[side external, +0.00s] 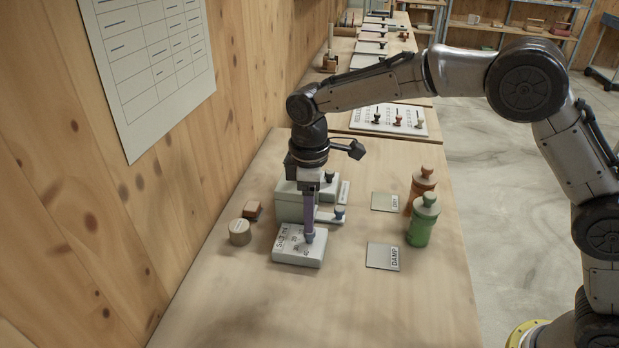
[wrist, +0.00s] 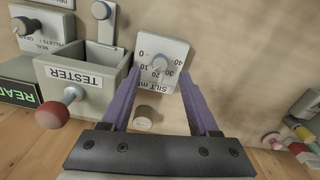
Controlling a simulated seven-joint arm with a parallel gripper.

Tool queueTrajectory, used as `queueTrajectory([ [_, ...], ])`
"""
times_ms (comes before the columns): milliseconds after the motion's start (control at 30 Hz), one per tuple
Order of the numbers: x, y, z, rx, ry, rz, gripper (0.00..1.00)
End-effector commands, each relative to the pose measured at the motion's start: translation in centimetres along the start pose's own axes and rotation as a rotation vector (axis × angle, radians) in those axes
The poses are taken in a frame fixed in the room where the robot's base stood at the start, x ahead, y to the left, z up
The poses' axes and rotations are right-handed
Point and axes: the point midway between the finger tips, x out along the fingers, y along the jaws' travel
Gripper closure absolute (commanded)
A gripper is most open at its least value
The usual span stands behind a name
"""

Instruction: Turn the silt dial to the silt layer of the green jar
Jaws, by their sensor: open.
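The silt dial is a pale box (side external: 290,257) on the bench in the side view. In the wrist view its face (wrist: 178,51) carries a "SILT mm" label, numbers from 0 to 40 and a light round knob (wrist: 160,62). My gripper (side external: 309,238) points down over this box; its purple fingers are open. In the wrist view the gripper (wrist: 156,82) has its fingertips on either side of the knob; whether they touch it is unclear. The dial's setting is too small to read. The green jar (side external: 421,228) stands upright at the right; its silt layer cannot be made out.
A tester box (wrist: 85,100) with a red-knobbed handle (wrist: 55,115) is beside the dial. An orange jar (side external: 418,187) stands behind the green one. DRY (side external: 384,202) and DAMP (side external: 380,256) plates lie flat. A wooden cylinder (side external: 240,232) is left. The front bench is clear.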

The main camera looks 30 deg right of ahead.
Motion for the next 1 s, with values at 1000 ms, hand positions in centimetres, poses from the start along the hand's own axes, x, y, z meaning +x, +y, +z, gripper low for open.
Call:
queueTrajectory([
  [1000,-10.1,0.4,0.3,0.010,0.005,0.003,0.39],
])
